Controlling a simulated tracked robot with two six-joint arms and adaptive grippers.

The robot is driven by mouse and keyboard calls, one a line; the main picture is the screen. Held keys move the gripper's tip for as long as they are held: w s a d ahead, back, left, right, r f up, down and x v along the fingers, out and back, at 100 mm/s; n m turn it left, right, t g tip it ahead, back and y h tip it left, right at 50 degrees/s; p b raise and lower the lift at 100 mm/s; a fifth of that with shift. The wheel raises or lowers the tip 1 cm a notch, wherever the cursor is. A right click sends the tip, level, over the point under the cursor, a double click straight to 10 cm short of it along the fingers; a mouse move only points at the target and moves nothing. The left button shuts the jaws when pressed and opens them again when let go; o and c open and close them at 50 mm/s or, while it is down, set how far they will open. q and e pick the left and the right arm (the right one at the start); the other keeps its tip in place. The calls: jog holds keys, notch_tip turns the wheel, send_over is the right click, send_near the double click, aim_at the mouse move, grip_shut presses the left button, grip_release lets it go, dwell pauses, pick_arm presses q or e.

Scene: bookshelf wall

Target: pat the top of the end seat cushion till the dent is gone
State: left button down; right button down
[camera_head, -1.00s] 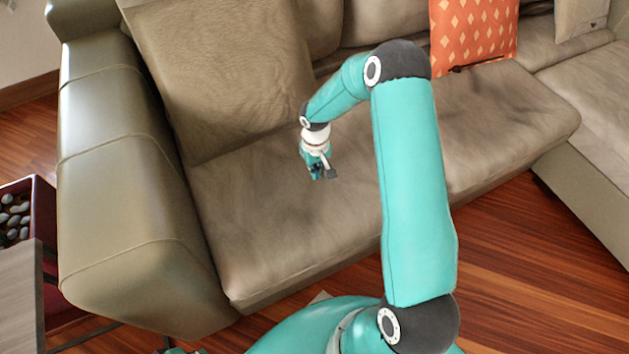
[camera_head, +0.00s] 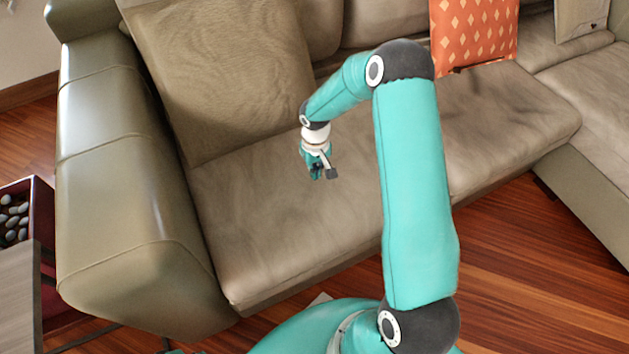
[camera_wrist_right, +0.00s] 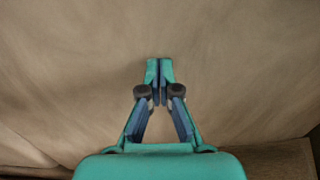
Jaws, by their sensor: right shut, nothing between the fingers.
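The end seat cushion (camera_head: 270,225) is brown-grey cloth and lies beside the sofa's left armrest, with soft creases on its top. No distinct dent can be made out. My right gripper (camera_head: 322,174) is shut and empty, over the cushion's top, and points down at it. In the right wrist view my right gripper (camera_wrist_right: 159,68) has its fingertips together in front of the cushion cloth (camera_wrist_right: 230,60). I cannot tell whether the tips touch the cloth. My left gripper is not in view.
The sofa armrest (camera_head: 130,200) rises at the left. A large back cushion (camera_head: 220,75) leans behind the seat. An orange patterned pillow (camera_head: 473,30) stands farther right. A dark red box of grey stones (camera_head: 40,225) is at the left edge. Wood floor (camera_head: 530,270) shows at the lower right.

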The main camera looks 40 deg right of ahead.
jog(key=shift+r, duration=0.35)
jog(key=shift+r+p, duration=0.8)
jog(key=shift+r, duration=0.65)
